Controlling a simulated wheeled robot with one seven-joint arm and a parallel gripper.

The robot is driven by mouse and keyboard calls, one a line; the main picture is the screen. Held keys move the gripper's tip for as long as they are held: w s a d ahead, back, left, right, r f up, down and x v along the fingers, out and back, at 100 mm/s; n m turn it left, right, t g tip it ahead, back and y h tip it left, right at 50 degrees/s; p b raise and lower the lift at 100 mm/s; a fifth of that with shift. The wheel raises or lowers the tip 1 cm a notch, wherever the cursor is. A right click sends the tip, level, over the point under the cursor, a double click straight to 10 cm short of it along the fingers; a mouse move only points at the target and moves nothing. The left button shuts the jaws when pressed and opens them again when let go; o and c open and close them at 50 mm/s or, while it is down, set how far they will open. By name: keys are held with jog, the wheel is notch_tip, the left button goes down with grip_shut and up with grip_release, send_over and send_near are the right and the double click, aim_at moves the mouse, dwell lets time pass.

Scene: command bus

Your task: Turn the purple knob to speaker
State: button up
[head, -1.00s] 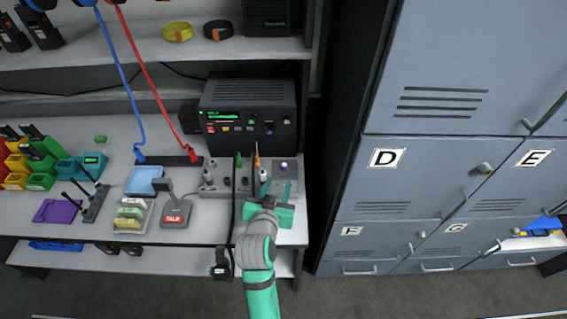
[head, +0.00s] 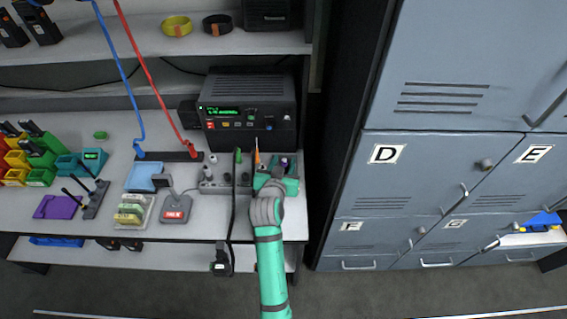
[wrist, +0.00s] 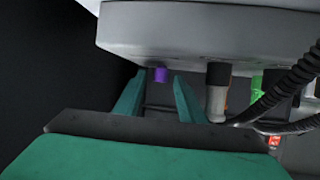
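The purple knob (wrist: 160,74) shows in the wrist view, on a pale grey panel. It appears between the tips of my gripper's two teal fingers. My gripper (wrist: 157,82) is open, with a gap on each side of the knob; no contact is visible. In the head view my gripper (head: 279,172) is over the right end of the control panel at the desk's right side. There it covers most of the knob's area, so the knob's setting and any speaker label cannot be read.
A black radio unit (head: 248,112) with a green display stands behind the panel. A black coiled cord (wrist: 290,85) and other plugs lie right of the fingers in the wrist view. Grey lockers (head: 430,180) stand to the right. A red-topped talk button (head: 175,208) sits left.

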grip_shut()
jog(key=shift+d+n+y, duration=0.1)
jog(key=shift+n+y, duration=0.3)
jog(key=shift+y, duration=0.1)
jog(key=n+y, duration=0.3)
jog(key=y, duration=0.1)
jog(key=shift+d+n, duration=0.4)
jog(key=shift+w+d+f+n+g+y, duration=0.1)
jog(key=shift+n+g+y, duration=0.45)
jog(key=shift+n+y, duration=0.6)
jog(key=shift+w+d+n+g+y, duration=0.1)
jog(key=shift+n+g+y, duration=0.45)
jog(key=shift+n+y, duration=0.55)
jog(key=shift+s+y, duration=0.1)
jog(key=shift+y, duration=0.25)
